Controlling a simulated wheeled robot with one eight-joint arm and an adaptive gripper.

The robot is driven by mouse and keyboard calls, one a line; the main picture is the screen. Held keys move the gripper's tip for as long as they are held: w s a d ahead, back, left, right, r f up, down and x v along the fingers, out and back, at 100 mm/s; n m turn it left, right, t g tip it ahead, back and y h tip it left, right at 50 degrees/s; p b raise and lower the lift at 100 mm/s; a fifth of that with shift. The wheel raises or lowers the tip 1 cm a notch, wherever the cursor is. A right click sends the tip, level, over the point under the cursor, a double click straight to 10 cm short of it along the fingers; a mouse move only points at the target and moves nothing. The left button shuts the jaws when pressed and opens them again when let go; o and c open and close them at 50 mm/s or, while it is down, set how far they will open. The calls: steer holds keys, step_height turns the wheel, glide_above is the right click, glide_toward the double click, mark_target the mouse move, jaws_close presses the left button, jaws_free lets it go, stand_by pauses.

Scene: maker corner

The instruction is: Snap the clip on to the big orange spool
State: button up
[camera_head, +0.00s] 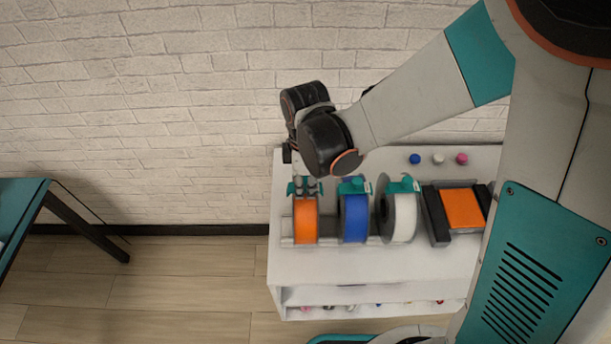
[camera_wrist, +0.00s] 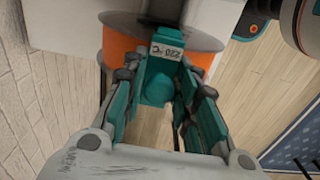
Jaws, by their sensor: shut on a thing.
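My gripper (camera_head: 304,183) points down over the left orange spool (camera_head: 306,226), which stands upright in a row on the white shelf unit. My gripper is shut on a teal clip with a pale label (camera_wrist: 166,52), which shows between the fingers (camera_wrist: 164,88) in the wrist view. The clip is at the top of this spool, and it overlaps the orange winding (camera_wrist: 118,50) and grey flange in the wrist view. I cannot tell whether it is seated on the rim. Another orange spool (camera_head: 462,208) sits between black holders at the right.
A blue spool (camera_head: 354,220) and a white spool (camera_head: 402,218) stand just right of the left orange one, each with a teal clip on top. Small blue, white and pink pieces (camera_head: 438,159) lie behind. A brick wall is close behind. A teal table (camera_head: 22,200) stands at left.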

steer(key=shift+s+d+f+b, duration=0.1)
steer(key=shift+s+f+b, duration=0.1)
steer(key=shift+f+b, duration=0.2)
steer(key=shift+c, duration=0.4)
steer(key=o, duration=0.4)
steer(key=shift+w+f, duration=0.15)
steer(key=shift+f, duration=0.25)
steer(key=shift+r, duration=0.15)
steer(key=shift+c, duration=0.8)
steer(key=o, duration=0.9)
steer(key=shift+c, duration=0.2)
steer(key=o, duration=0.4)
steer(key=shift+w, duration=0.2)
steer(key=shift+s, duration=0.1)
